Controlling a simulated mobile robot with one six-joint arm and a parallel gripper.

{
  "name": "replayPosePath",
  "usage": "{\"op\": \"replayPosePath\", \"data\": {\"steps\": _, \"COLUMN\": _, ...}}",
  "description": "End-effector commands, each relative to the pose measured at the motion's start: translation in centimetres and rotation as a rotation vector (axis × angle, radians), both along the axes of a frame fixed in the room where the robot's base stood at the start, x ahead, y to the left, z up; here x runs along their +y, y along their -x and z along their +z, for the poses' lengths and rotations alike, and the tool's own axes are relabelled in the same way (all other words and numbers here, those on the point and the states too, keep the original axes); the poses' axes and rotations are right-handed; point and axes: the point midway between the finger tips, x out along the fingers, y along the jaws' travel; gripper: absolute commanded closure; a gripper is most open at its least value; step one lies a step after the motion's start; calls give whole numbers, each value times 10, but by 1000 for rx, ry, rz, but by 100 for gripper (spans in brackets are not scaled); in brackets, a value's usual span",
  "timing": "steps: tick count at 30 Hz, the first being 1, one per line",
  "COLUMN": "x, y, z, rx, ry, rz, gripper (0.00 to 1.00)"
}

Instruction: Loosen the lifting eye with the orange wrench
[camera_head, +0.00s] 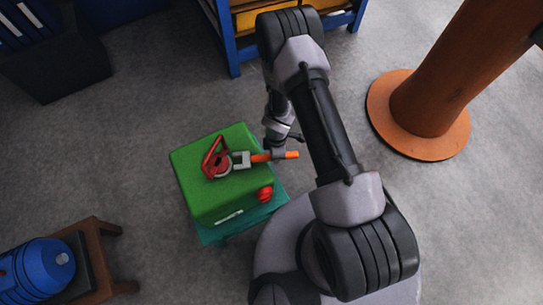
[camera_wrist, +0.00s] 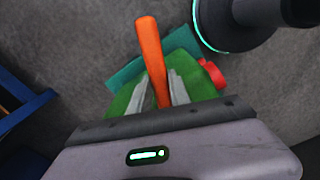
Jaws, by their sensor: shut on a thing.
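A green casting (camera_head: 225,198) has a red lifting eye (camera_head: 207,150) standing on its top. The orange wrench (camera_head: 292,155) lies across the top from the right, and its grey head reaches the base of the eye. I cannot tell how closely the head fits. My gripper (camera_head: 277,153) is shut on the orange handle to the right of the eye. In the wrist view the handle of the wrench (camera_wrist: 149,45) runs between the two fingers of my gripper (camera_wrist: 158,85). The wrench head and the eye are hidden there.
The casting rests on a teal base (camera_head: 213,235). A red knob (camera_head: 265,193) sits at its right side. An orange pillar (camera_head: 440,85) stands at the right. A blue rack (camera_head: 232,45) is at the back. A blue container (camera_head: 40,268) on a brown stand is at lower left.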

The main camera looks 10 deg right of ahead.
Motion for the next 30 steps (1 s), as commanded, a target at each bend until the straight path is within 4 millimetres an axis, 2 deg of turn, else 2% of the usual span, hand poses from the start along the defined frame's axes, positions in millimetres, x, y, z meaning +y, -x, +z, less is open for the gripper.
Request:
{"op": "replayPosePath", "data": {"steps": 12, "x": -33, "y": 3, "z": -1, "rx": 0, "ry": 0, "rz": -1, "gripper": 100}}
{"op": "replayPosePath", "data": {"steps": 18, "x": -37, "y": 4, "z": 2, "rx": 0, "ry": 0, "rz": -1, "gripper": 100}}
{"op": "replayPosePath", "data": {"steps": 20, "x": -37, "y": 4, "z": 7, "rx": 0, "ry": 0, "rz": 0, "gripper": 100}}
{"op": "replayPosePath", "data": {"steps": 30, "x": -37, "y": 4, "z": 57, "rx": 0, "ry": 0, "rz": 0, "gripper": 100}}
